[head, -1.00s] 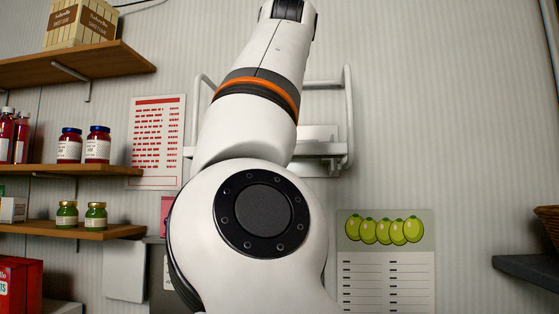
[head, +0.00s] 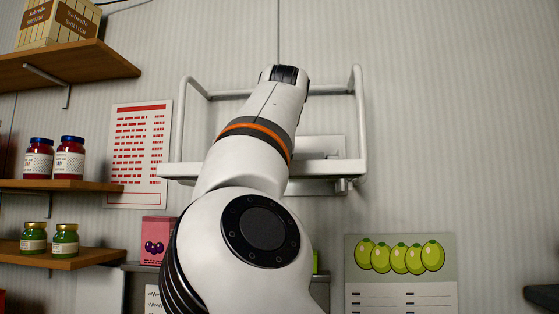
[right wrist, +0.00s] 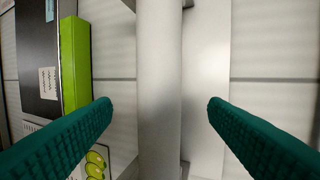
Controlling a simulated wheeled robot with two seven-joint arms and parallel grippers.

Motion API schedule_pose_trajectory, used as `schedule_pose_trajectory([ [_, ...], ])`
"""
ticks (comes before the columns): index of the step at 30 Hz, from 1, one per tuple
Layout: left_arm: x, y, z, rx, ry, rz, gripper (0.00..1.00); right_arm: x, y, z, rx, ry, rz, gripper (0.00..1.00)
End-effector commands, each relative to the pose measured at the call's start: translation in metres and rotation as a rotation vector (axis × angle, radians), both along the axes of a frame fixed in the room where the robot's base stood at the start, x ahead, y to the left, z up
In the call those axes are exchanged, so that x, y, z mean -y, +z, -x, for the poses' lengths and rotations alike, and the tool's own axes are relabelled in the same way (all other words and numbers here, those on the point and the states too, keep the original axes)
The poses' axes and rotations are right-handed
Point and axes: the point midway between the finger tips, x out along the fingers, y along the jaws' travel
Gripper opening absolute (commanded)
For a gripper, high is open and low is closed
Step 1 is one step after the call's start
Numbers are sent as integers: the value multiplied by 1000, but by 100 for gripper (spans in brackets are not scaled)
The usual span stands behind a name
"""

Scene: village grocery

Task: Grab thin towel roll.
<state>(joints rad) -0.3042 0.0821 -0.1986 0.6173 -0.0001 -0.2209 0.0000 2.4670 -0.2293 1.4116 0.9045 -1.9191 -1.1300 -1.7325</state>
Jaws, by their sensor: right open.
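A long, smooth white cylinder (right wrist: 160,70), which looks like the thin towel roll, runs top to bottom through the middle of the right wrist view. My right gripper (right wrist: 160,103) is open, with one teal fingertip on each side of the cylinder and a gap on both sides. In the head view, a white wall rack (head: 360,120) stands out behind my raised arm. The arm hides the middle of the rack, and my gripper does not show there. My left gripper is in neither view.
Wooden shelves (head: 95,187) with jars stand on the left. A red-printed notice (head: 140,150) and a green fruit poster (head: 400,265) hang on the wall. A bright green box (right wrist: 75,65) lies left of the fingers in the right wrist view. The wall right of the rack is clear.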

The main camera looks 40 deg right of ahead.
Motion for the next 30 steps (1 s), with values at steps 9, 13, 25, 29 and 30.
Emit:
schedule_pose_trajectory([
  [9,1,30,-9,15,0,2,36,25,-12,-30,0,1,-2,69],
  [13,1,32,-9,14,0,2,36,30,-17,-35,1,1,0,69],
  [25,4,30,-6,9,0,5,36,29,-18,-35,2,1,1,34],
  [29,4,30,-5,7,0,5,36,29,-18,-35,2,1,1,20],
  [30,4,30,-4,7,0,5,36,29,-18,-35,2,1,1,19],
])
